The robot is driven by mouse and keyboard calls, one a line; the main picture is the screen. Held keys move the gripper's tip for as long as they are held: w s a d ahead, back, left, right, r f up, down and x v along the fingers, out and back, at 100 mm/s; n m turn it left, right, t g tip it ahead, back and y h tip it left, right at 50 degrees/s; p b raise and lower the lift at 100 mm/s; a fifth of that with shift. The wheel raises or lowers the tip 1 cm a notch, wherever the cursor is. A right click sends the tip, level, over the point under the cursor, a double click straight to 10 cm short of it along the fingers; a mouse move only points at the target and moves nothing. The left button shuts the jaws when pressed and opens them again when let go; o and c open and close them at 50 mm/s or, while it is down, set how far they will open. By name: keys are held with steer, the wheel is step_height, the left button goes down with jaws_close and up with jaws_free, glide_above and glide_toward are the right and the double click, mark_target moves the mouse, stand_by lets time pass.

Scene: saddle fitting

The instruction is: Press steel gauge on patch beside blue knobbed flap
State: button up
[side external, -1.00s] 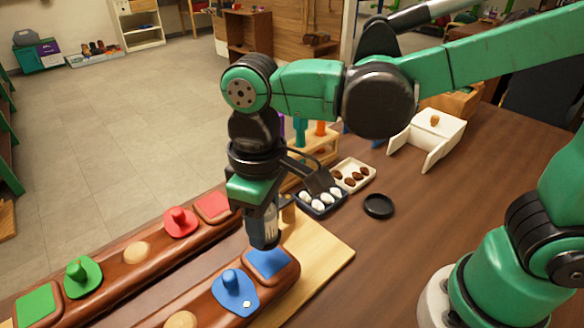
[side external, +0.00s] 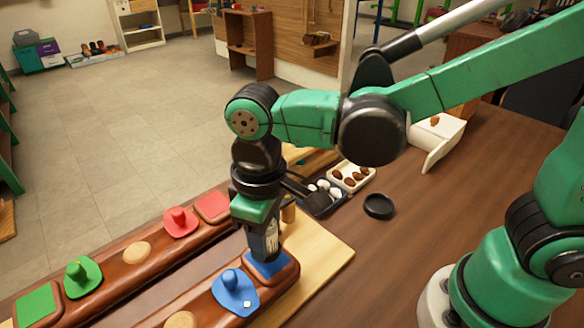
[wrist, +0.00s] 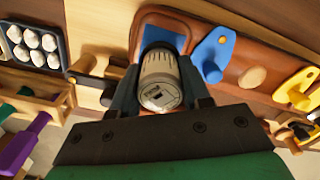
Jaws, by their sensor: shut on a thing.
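My gripper (side external: 266,246) is shut on the steel gauge, a short ribbed metal cylinder (wrist: 159,75) with a marked end face in the wrist view. In the side view the fingers mostly hide the gauge. The gripper points down over the blue patch (side external: 273,268) at the end of the front brown saddle bar. The patch also shows behind the gauge in the wrist view (wrist: 172,37). I cannot tell whether the gauge touches the patch. The blue knobbed flap (side external: 235,292) lies just beside the patch, to its left in the side view.
A rear brown bar holds a red patch (side external: 212,207), a red knobbed flap (side external: 180,221), a green knobbed flap (side external: 83,277) and a green patch (side external: 40,309). Trays of white (side external: 322,201) and brown pieces (side external: 352,176) stand behind. A black disc (side external: 379,206) lies on the open table.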

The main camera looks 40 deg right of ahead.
steer(key=shift+f, duration=0.8)
stand_by(0.6)
steer(key=o, duration=1.1)
steer(key=shift+r, duration=2.75)
steer(key=d+m+t, duration=0.1)
steer(key=d+t, duration=0.1)
steer(key=d, duration=0.3)
steer(key=d+m+t, duration=0.2)
steer(key=d, duration=0.3)
steer(key=w+d+m+t, duration=0.1)
steer(key=d+m+t, duration=0.1)
steer(key=d, duration=0.3)
steer(key=shift+w+d+r+t, duration=0.1)
steer(key=shift+d+t, duration=0.2)
steer(key=shift+t, duration=0.3)
